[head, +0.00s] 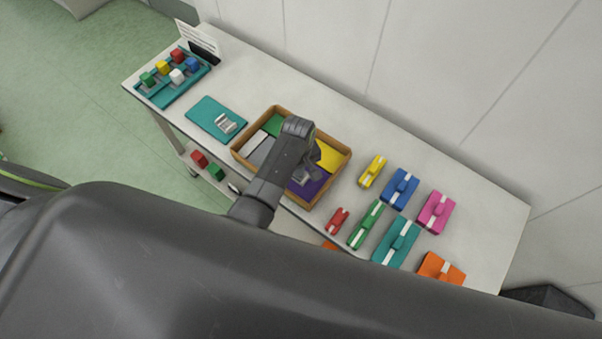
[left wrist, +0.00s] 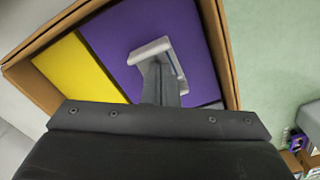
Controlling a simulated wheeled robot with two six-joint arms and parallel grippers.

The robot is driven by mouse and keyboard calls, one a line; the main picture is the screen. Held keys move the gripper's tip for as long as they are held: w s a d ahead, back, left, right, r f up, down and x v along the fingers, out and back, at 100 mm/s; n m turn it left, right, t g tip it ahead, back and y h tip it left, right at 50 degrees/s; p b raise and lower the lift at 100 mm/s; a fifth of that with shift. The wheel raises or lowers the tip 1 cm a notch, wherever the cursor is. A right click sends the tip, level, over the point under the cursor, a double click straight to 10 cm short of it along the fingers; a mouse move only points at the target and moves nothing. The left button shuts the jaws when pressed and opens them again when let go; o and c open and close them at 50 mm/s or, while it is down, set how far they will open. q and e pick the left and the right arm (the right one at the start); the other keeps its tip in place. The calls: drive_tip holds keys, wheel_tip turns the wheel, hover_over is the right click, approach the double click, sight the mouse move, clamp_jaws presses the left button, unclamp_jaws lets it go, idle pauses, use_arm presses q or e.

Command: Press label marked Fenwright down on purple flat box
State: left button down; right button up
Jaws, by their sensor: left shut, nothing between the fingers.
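The purple flat box (head: 311,189) lies in the brown open tray (head: 340,171); it also fills much of the left wrist view (left wrist: 112,45). A pale grey-white piece (left wrist: 150,48), which may be the Fenwright label, lies over the purple surface; no lettering is readable. My left gripper (head: 303,176) is over the purple box, with its fingers shut and empty. In the left wrist view its dark fingertips (left wrist: 158,78) meet or overlap the pale piece; I cannot tell how hard they touch. My right gripper is not in view.
Yellow (head: 331,155), green (head: 273,125) and grey-white flat boxes share the tray. A teal mat (head: 203,113) with pale pieces and a teal rack (head: 180,91) of coloured cubes stand left. Several coloured boxes with white bands, including a blue one (head: 393,188), stand right. The tray walls are low.

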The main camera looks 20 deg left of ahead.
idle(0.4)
use_arm(q)
wheel_tip(320, 180, up, 3)
drive_tip(key=p, duration=0.3)
drive_tip(key=shift+f, duration=0.15)
drive_tip(key=shift+r, duration=2.15)
drive_tip(key=shift+a, duration=0.1)
